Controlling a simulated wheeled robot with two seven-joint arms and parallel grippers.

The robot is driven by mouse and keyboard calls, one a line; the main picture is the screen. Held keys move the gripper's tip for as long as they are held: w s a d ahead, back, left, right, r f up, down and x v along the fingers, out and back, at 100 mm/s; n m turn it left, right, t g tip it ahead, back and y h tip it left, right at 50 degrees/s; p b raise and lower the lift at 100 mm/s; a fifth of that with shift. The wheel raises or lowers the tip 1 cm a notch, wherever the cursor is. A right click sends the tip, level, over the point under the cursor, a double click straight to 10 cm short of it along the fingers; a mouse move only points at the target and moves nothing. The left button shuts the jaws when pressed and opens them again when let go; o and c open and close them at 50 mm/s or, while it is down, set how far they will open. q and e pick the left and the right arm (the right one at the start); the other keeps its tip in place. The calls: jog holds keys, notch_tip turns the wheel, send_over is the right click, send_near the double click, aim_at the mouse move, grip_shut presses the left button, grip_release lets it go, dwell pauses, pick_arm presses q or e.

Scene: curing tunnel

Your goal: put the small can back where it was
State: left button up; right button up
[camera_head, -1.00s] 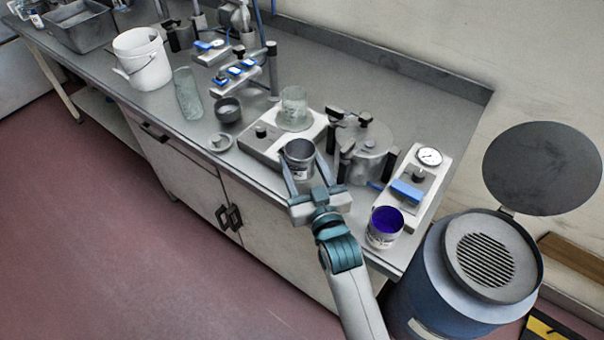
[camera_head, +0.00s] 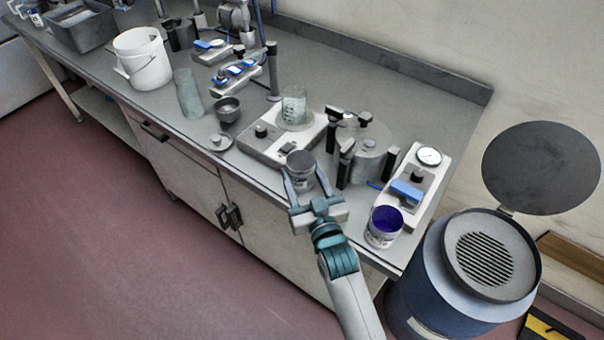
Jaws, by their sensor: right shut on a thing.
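The small can (camera_head: 301,165) is a grey metal can with a dark top and a pale label. My right gripper (camera_head: 304,184) is shut on it, with one finger on each side. The can is upright at the front edge of the bench, just in front of the white hotplate-like device (camera_head: 262,130). I cannot tell whether its base touches the bench top. A second can (camera_head: 384,226) with purple-blue contents stands at the bench's right front corner. My left gripper is not in view.
A glass beaker (camera_head: 294,105) stands on the device. A clamped metal pot (camera_head: 362,146) and a gauge unit (camera_head: 420,180) stand to the right. A blue drum (camera_head: 450,290) stands beside the bench.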

jog(key=shift+f, duration=0.15)
jog(key=o, duration=1.1)
jog(key=shift+o, duration=0.2)
